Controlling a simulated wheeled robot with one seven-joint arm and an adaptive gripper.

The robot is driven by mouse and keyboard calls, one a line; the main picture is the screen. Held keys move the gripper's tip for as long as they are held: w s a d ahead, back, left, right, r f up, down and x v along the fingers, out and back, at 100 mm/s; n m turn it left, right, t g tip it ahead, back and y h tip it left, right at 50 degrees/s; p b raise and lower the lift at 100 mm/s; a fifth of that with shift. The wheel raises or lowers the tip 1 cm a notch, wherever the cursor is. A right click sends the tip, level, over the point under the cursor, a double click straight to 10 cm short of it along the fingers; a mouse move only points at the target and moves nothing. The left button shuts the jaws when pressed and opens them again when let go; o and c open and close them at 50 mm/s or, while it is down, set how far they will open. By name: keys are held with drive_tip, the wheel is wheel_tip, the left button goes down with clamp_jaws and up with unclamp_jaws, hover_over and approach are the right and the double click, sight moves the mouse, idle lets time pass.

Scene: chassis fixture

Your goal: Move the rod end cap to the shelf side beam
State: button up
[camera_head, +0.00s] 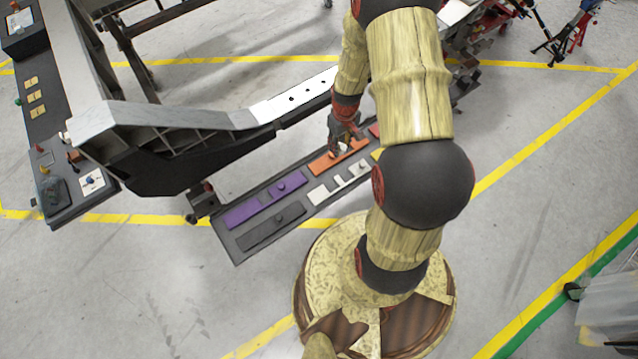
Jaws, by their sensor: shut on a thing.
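My gripper (341,143) is low over the dark tray, at the orange piece (325,164). It appears shut on the upper part of this piece; the fingers hide the exact grip. The orange piece is flat and long and appears at tray level; I cannot tell whether it is lifted. No label shows which piece is the rod end cap. A long pale beam with several dark holes (296,97), possibly the shelf side beam, runs just beyond the tray as part of a large grey frame (185,115).
The dark tray (237,256) also holds a purple piece (250,211), a dark grey piece (262,234) and a white notched piece (326,194). My arm hides its right part. A control panel (50,125) stands left. Yellow lines (560,160) mark the open floor.

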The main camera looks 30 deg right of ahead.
drive_tip(key=s+d+b, duration=0.1)
drive_tip(key=s+d, duration=0.3)
drive_tip(key=d, duration=0.1)
drive_tip(key=b, duration=0.5)
hover_over(321, 179)
drive_tip(key=f, duration=0.6)
drive_tip(key=d+f, duration=0.1)
drive_tip(key=f, duration=0.2)
drive_tip(key=shift+f, duration=0.1)
drive_tip(key=shift+a+f, duration=0.35)
drive_tip(key=shift+f, duration=0.1)
wheel_tip(321, 179, down, 3)
drive_tip(key=b, duration=0.2)
drive_tip(key=shift+a+f+b, duration=0.15)
drive_tip(key=shift+f+b, duration=0.05)
drive_tip(key=shift+b, duration=0.1)
drive_tip(key=shift+w+r, duration=0.1)
drive_tip(key=shift+r, duration=0.05)
drive_tip(key=o, duration=1)
drive_tip(key=shift+o, duration=0.8)
